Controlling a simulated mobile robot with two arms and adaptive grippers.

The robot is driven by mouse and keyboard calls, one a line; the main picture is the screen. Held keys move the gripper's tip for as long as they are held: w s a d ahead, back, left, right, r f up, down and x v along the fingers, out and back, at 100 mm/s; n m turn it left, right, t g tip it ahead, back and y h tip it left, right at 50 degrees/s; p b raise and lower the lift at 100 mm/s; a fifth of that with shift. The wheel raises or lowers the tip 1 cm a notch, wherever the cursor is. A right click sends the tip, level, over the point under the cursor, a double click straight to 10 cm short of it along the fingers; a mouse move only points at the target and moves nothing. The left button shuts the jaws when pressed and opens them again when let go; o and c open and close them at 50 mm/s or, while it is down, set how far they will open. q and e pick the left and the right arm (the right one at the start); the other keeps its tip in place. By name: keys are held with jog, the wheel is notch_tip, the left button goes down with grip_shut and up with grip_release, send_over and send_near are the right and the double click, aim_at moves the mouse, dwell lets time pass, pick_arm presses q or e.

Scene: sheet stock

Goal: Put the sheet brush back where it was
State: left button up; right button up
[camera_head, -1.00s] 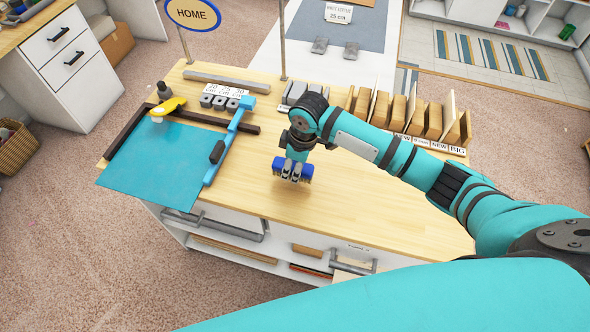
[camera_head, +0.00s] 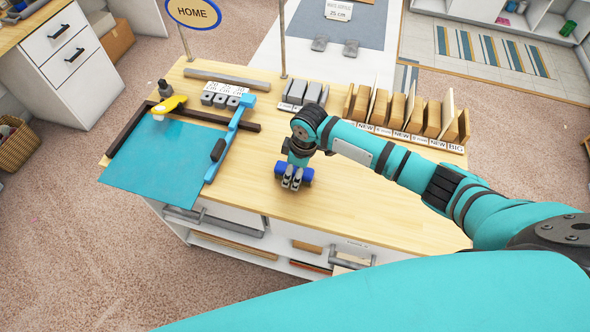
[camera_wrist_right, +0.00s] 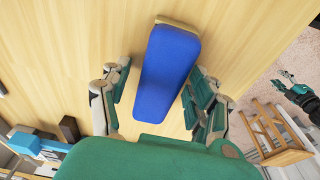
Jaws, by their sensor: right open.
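A blue block with a tan strip at its far end (camera_head: 308,175), which looks like the sheet brush, is at the bare wooden bench top right of the middle. In the right wrist view the block (camera_wrist_right: 168,72) lies between the fingers. My right gripper (camera_head: 292,182) is over it; in the wrist view the right gripper (camera_wrist_right: 160,98) is open, with a finger on each side and gaps to the block. A yellow tool with a white end (camera_head: 168,106) lies at the teal sheet's upper edge.
The teal sheet (camera_head: 160,165) overhangs the bench's front left, beside a blue bar (camera_head: 229,140) and dark rails. Grey blocks (camera_head: 295,92) and a row of upright wooden pieces (camera_head: 410,112) stand behind. A HOME sign (camera_head: 194,13) rises at the back. The bench top (camera_head: 370,210) front right is clear.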

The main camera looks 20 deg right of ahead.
notch_tip(320, 180, up, 12)
jog(key=s+d+b, duration=0.1)
jog(key=shift+d+b, duration=0.25)
jog(key=shift+b, duration=0.05)
dwell(0.7)
